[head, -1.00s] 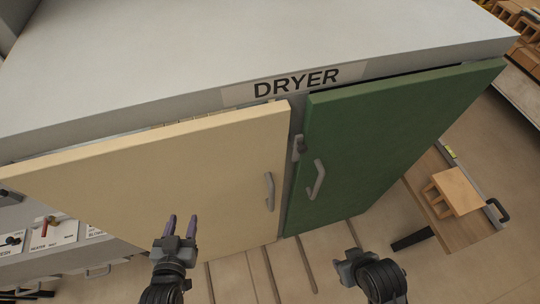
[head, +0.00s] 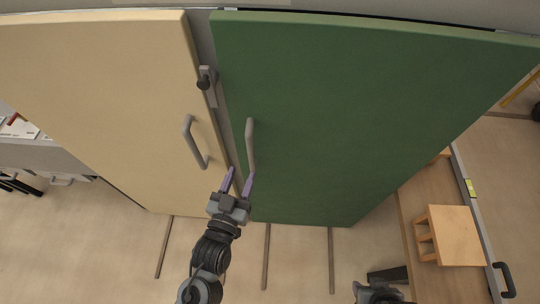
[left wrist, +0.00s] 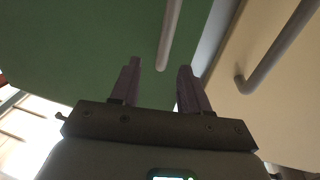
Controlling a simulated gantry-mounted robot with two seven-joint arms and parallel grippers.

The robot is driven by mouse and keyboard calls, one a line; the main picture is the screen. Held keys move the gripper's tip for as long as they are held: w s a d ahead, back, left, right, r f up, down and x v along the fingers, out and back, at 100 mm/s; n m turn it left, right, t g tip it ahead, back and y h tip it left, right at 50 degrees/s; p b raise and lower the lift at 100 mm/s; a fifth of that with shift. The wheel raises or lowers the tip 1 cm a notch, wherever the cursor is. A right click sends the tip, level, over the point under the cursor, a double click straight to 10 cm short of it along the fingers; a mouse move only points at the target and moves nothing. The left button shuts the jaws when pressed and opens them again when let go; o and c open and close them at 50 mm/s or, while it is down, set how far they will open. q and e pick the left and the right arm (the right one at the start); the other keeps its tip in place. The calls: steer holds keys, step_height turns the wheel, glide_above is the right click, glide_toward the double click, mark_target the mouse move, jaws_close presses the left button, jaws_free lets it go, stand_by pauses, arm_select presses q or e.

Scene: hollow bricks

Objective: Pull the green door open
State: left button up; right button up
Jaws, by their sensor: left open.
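The green door (head: 340,110) of the dryer fills the middle and right of the head view. Its grey bar handle (head: 250,147) is upright near the door's left edge. It also shows in the left wrist view (left wrist: 170,35). My left gripper (head: 239,176) is open and empty, with its purple fingers pointing up at the handle's lower end. In the left wrist view the handle's end shows just beyond and between the fingertips (left wrist: 160,67); I cannot tell whether they touch.
The cream door (head: 100,100) with its own handle (head: 194,143) stands to the left. A grey latch (head: 208,86) sits between the doors. A wooden cart (head: 432,205) carrying a hollow brick (head: 452,235) stands at the lower right. The floor (head: 300,265) below the green door is mostly clear.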

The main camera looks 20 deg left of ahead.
mark_target(249, 149)
arm_select(q)
steer(key=w, duration=0.6)
steer(key=w+a+f, duration=0.1)
steer(key=w, duration=0.2)
steer(key=shift+w+f+b, duration=0.1)
steer(key=shift+w+b, duration=0.2)
steer(key=shift+b, duration=0.05)
steer(key=shift+w, duration=0.7)
arm_select(e)
steer(key=shift+a+f, duration=0.6)
steer(key=shift+f, duration=0.2)
arm_select(q)
jaws_close()
arm_select(e)
steer(key=shift+a, duration=0.1)
